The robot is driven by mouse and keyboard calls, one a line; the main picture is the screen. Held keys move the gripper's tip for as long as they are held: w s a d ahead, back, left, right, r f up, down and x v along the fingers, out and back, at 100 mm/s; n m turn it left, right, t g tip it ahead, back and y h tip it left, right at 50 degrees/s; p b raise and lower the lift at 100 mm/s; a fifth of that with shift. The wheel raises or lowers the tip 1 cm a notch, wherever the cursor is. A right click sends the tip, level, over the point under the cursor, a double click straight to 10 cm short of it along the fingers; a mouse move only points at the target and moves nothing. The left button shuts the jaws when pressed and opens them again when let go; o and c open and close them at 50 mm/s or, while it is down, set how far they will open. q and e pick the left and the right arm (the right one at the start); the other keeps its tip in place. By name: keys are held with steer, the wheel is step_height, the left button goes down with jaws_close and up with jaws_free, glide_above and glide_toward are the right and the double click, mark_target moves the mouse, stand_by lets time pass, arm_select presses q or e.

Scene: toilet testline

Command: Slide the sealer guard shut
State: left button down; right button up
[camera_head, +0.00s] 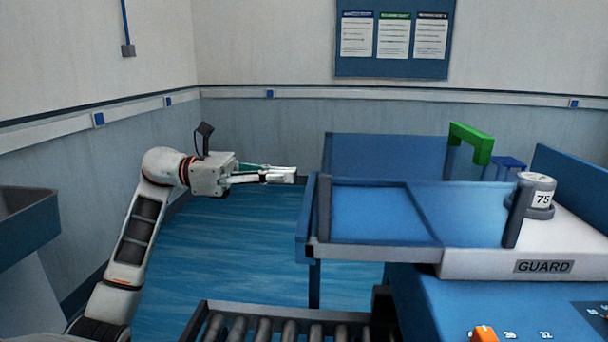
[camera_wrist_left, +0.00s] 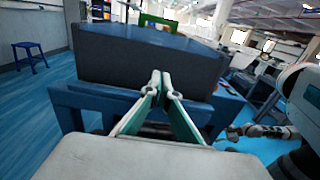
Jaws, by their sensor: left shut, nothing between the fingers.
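The sealer with the GUARD label (camera_head: 543,266) stands at the right in the head view. A blue sliding section between dark end bars (camera_head: 370,215) reaches left from its white housing; I take it for the guard. In the left wrist view a broad dark panel (camera_wrist_left: 150,60) with a blue top faces the fingers. My left gripper (camera_head: 293,175) is shut and empty, just left of the guard's left end, with a small gap in the head view. Its fingertips (camera_wrist_left: 160,78) meet in front of the dark panel. My right gripper (camera_wrist_left: 240,131) seems to show small at the right; its fingers are unclear.
A green arch (camera_head: 470,142) stands behind the guard. A grey cylinder marked 75 (camera_head: 538,190) sits on the housing. A roller conveyor (camera_head: 285,328) is in front, with an orange control (camera_head: 484,333) to its right. Open blue floor lies behind my left arm.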

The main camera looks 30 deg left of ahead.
arm_select(q)
steer(key=shift+x, duration=2.2)
steer(key=x, duration=0.8)
steer(key=shift+d+p, duration=0.15)
steer(key=shift+p, duration=0.15)
